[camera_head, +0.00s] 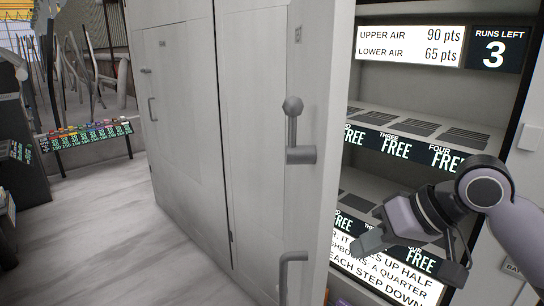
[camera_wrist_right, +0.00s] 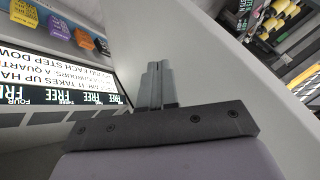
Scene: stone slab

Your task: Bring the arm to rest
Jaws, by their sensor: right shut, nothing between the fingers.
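My right arm comes in from the right edge of the head view, its grey-lilac wrist bent toward the left. My right gripper (camera_head: 368,242) is in front of the open cabinet's lower shelves, to the right of the open door's edge. In the right wrist view its two dark fingers (camera_wrist_right: 156,82) are together with nothing between them. No object is held. My left gripper does not show in either view.
A tall pale door (camera_head: 325,130) stands open, with a ball-ended lever (camera_head: 293,125) and a lower handle (camera_head: 288,270). Floor (camera_head: 110,220) at left is clear.

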